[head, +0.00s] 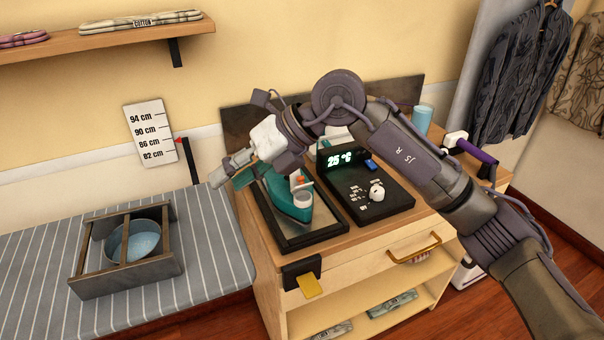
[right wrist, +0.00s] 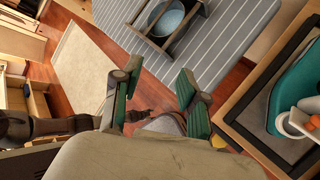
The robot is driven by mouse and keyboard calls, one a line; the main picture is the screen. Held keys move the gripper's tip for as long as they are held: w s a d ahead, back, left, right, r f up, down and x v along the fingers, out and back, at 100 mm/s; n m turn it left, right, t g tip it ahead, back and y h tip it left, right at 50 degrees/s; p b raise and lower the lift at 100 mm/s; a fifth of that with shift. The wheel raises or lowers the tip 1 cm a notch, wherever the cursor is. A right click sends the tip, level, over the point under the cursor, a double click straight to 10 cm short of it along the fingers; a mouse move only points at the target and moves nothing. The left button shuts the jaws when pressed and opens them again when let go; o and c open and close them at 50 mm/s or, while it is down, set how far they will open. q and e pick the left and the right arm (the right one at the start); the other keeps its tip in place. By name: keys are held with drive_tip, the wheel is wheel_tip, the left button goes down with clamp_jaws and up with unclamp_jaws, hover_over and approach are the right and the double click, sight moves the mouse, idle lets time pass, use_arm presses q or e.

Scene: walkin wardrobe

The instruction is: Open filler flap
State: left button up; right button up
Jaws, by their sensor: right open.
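The teal iron (head: 284,199) lies on a dark tray at the left of the cabinet top. It has a white round part (head: 303,199) and a small orange part (head: 298,181) near its front; I cannot tell for sure which is the filler flap. In the right wrist view the iron (right wrist: 287,88) is at the right edge, with the white ring (right wrist: 291,123) and orange part (right wrist: 309,105) cut close to the border. My right gripper (head: 229,172) is open and empty, above and left of the iron, apart from it. Its green-padded fingers also show in the right wrist view (right wrist: 155,88). My left gripper is not seen.
A control box (head: 365,190) with a 25 °C display stands right of the iron, under my right arm. A wooden crate (head: 150,284) with a water bowl (head: 143,242) sits on the striped bench (head: 40,290). A blue cup (head: 422,118) stands at the back right.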

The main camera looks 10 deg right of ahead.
drive_tip(key=w+d+t+h, duration=0.2)
drive_tip(key=w+d+h, duration=0.1)
drive_tip(key=d, duration=0.2)
drive_tip(key=m+t+h, duration=0.2)
drive_tip(key=m+h, duration=0.1)
drive_tip(key=h, duration=0.3)
approach(302, 181)
drive_tip(key=p+x, duration=0.1)
drive_tip(key=x, duration=0.3)
drive_tip(key=p+x, duration=0.1)
drive_tip(key=x, duration=0.3)
drive_tip(key=shift+w+r, duration=0.2)
drive_tip(key=shift+w, duration=0.2)
drive_tip(key=shift+a, duration=0.1)
drive_tip(key=shift+c, duration=0.2)
drive_tip(key=shift+g, duration=0.3)
clamp_jaws()
